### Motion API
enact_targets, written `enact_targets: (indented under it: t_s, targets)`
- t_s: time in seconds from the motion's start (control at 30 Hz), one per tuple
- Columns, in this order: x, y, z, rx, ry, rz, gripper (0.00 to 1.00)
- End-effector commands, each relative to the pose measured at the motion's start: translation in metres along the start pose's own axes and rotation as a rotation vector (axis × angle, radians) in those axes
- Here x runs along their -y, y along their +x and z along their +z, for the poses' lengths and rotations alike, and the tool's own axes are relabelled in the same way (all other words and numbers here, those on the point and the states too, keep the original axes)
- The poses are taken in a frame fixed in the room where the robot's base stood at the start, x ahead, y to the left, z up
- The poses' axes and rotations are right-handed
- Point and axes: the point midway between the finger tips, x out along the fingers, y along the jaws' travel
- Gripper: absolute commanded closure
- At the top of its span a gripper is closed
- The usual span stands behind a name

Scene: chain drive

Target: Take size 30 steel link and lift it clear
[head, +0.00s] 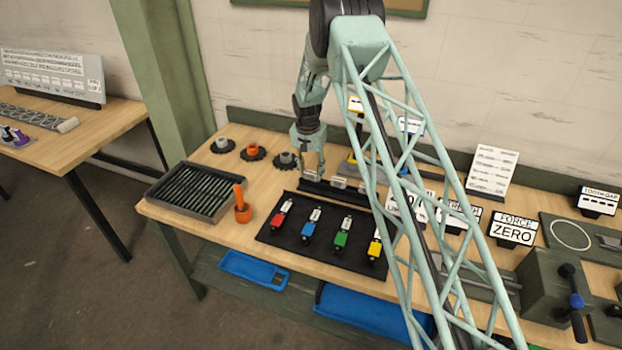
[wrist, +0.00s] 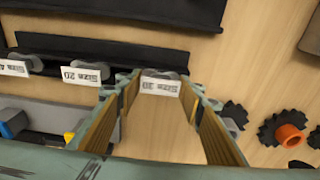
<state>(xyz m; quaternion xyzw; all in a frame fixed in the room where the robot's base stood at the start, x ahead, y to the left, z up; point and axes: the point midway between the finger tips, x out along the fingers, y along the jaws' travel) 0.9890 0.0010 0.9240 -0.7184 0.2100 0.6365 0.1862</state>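The size 30 steel link (wrist: 165,74) is a small grey piece behind a white label (wrist: 158,86) that reads upside down in the wrist view. It sits at the end of a dark rack (wrist: 105,47), beside the size 20 link (wrist: 92,64). My gripper (wrist: 163,90) is open, and its two fingers show on either side of the label, with the link near their tips. No contact is visible, and I cannot tell the height gap. In the head view my gripper (head: 308,170) points down near the rack's left end; the link is not clear there.
A dark mat (head: 265,232) with several coloured tools lies in front of the rack. Sprockets (head: 222,146) stand to its left. A tray of dark rods (head: 160,195) and an orange holder (head: 242,213) are at the table's left. Signs and fixtures fill the right side.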

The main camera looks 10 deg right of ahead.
Motion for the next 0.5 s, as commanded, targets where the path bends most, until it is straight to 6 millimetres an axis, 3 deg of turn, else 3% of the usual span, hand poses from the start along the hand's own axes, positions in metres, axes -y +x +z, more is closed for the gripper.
enact_targets:
  t_s: [0.33,0.5]
  targets:
    - [0.0,-0.0001,0.0,0.0,0.0,0.0,0.92]
    - [0.0001,-0.0003,-0.0001,0.0,0.0,0.0,0.93]
